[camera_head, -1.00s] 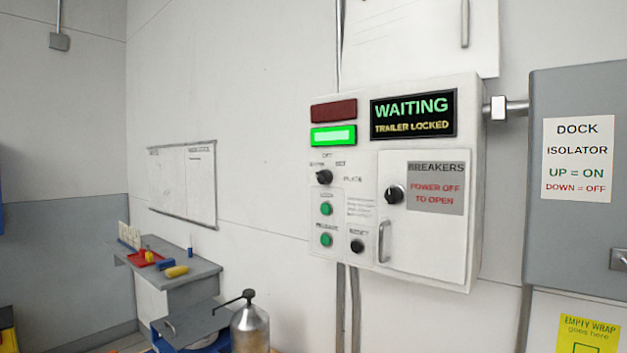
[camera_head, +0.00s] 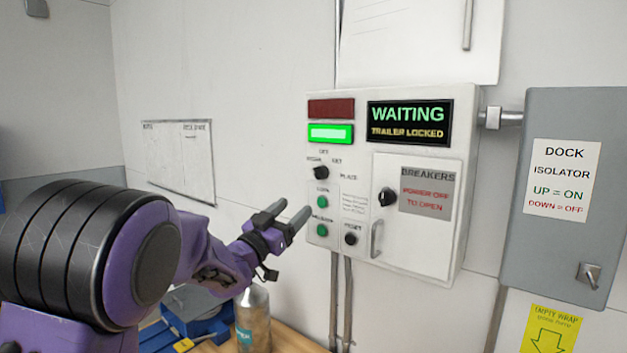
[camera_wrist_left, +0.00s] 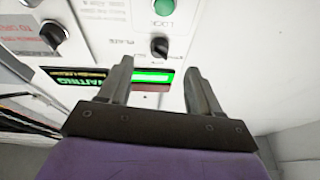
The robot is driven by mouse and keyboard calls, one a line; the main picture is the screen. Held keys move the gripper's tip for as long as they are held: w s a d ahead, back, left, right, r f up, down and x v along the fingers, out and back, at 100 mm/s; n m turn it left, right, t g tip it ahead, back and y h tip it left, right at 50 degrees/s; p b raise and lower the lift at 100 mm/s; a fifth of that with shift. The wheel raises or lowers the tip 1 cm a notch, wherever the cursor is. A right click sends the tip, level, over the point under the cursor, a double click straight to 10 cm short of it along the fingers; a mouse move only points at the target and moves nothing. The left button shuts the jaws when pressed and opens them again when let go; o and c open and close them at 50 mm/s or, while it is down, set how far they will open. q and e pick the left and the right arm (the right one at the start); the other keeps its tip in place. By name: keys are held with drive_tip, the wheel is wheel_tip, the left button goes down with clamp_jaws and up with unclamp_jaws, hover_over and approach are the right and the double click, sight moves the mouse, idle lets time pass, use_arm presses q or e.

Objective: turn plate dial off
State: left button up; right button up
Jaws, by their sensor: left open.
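The plate dial (camera_head: 321,172) is a black knob at the upper left of the white control box (camera_head: 437,250), with small lettering around it that includes the word PLATE. It also shows in the left wrist view (camera_wrist_left: 159,47), just beyond and between the fingertips. My left gripper (camera_head: 288,212) is open and empty, in front of the box's lower left side, below and left of the dial in the head view. It also shows in the left wrist view (camera_wrist_left: 158,75), fingers apart. I cannot tell its exact distance to the box. My right gripper is not in view.
Green buttons (camera_head: 322,202) sit under the dial, and a black reset knob (camera_head: 351,239) beside them. The breaker door (camera_head: 415,235) has its own black knob (camera_head: 387,196). The display (camera_head: 409,121) reads WAITING, TRAILER LOCKED. A metal bottle (camera_head: 254,318) stands below my left gripper.

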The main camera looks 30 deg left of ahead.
sight(316, 176)
use_arm(q)
drive_tip(key=shift+m, duration=0.3)
drive_tip(key=w+r+p, duration=0.2)
drive_tip(key=w, duration=0.1)
drive_tip(key=w+r+p, duration=0.4)
drive_tip(key=w, duration=0.1)
drive_tip(key=shift+w+d+r, duration=0.15)
drive_tip(key=shift+w, duration=0.65)
drive_tip(key=c, duration=1)
drive_tip(key=shift+h, duration=0.4)
drive_tip(key=shift+c, duration=0.2)
